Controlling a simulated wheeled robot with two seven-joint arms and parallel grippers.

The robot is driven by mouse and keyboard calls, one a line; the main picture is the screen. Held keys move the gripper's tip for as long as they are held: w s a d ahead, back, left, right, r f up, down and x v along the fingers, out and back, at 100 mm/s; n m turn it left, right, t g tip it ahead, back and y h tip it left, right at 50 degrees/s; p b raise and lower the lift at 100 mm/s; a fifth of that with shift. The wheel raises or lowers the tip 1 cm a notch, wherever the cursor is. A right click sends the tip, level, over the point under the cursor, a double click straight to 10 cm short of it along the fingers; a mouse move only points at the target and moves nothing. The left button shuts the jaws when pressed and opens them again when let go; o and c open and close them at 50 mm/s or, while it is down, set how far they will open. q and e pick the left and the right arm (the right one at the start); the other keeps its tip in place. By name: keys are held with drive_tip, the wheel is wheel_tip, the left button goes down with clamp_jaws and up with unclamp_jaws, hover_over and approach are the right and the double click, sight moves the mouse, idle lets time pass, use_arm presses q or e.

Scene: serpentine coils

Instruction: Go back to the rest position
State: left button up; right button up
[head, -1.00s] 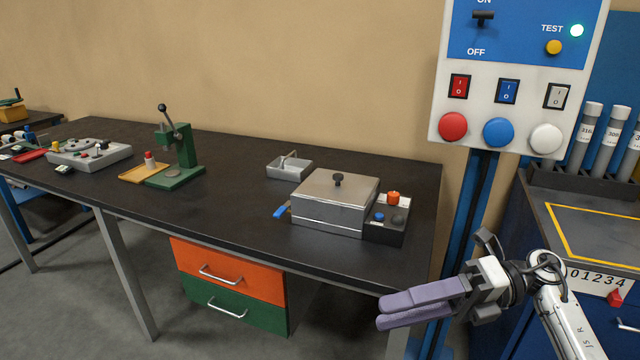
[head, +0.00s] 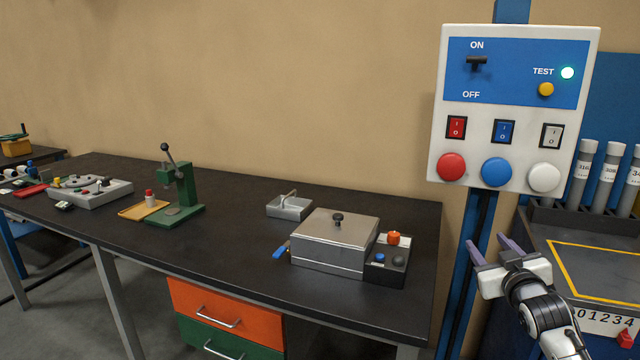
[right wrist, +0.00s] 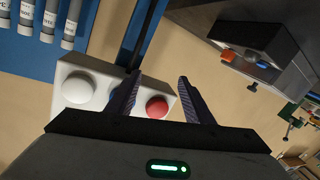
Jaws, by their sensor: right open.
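My right gripper (head: 495,248) is in front of the blue post, below the control panel (head: 436,112), in the head view. Its two purple fingers are apart and nothing is between them. In the right wrist view the open fingers (right wrist: 155,100) point toward the panel, and the red button (right wrist: 157,107) shows between them, apart from them. The panel carries red, blue and white round buttons, three rocker switches, a black ON/OFF lever (head: 477,63) and a lit TEST lamp (head: 567,73). My left gripper is not in view.
The dark workbench (head: 240,235) bears a lidded metal box (head: 328,262), a small grey tray (head: 289,208), a green press (head: 180,190) and a grey fixture (head: 90,192). At the right is a bench with a yellow outline (head: 590,255) and several grey tubes behind it.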

drive_tip(key=s+a+f+g+y, duration=0.1)
drive_tip(key=s+a+f, duration=0.35)
drive_tip(key=f, duration=0.35)
drive_tip(key=s+a+f+g+y, duration=0.1)
drive_tip(key=s+a+f+g, duration=0.15)
drive_tip(key=s+f, duration=0.45)
drive_tip(key=s+a+f+g+y, duration=0.1)
drive_tip(key=s+a+f, duration=0.35)
drive_tip(key=f, duration=0.45)
drive_tip(key=s+a+f+g, duration=0.1)
drive_tip(key=s+a+f, duration=0.2)
drive_tip(key=s, duration=0.6)
drive_tip(key=s+a+f+g+y, duration=0.1)
drive_tip(key=s+a+f, duration=0.2)
drive_tip(key=s, duration=0.7)
drive_tip(key=s+a+f+g, duration=0.2)
drive_tip(key=s+f, duration=0.4)
drive_tip(key=s, duration=0.4)
drive_tip(key=shift+a, duration=0.6)
drive_tip(key=shift+c, duration=0.4)
